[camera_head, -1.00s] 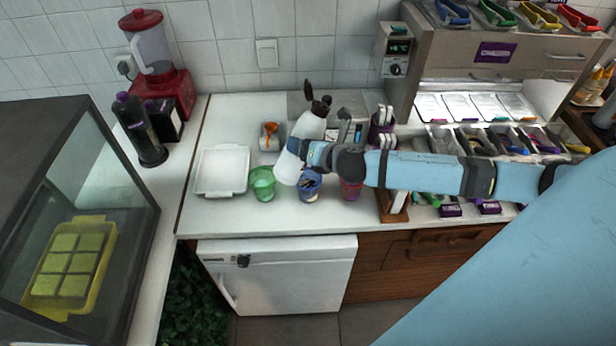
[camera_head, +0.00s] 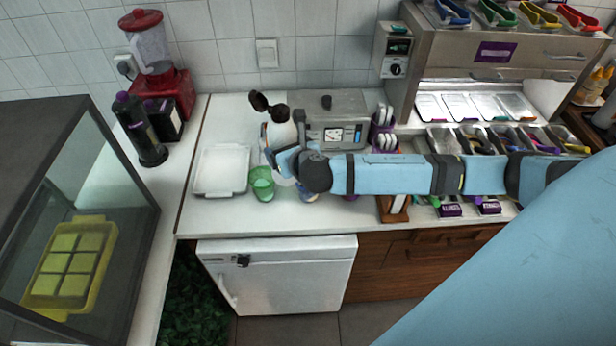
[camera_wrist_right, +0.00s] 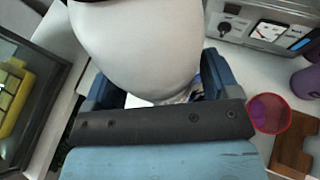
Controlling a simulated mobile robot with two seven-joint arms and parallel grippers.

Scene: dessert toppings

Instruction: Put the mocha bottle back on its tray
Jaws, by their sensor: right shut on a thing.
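The mocha bottle (camera_head: 279,138) is white with a dark brown cap that looks flipped open; no label is readable. It leans to the left above the counter. My right gripper (camera_head: 284,160) is shut on it from the right. In the right wrist view the bottle (camera_wrist_right: 140,40) fills the top centre between the blue fingers (camera_wrist_right: 155,85), and its cap is out of view. A shallow white tray (camera_head: 220,193) lies on the counter left of the bottle and is empty. My left gripper is not in view.
A green cup (camera_head: 262,184) stands just right of the tray. A blue cup is mostly hidden under my right arm. A pink cup (camera_wrist_right: 270,113) shows in the wrist view. A grey machine (camera_head: 340,105) stands behind. The counter's front strip is clear.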

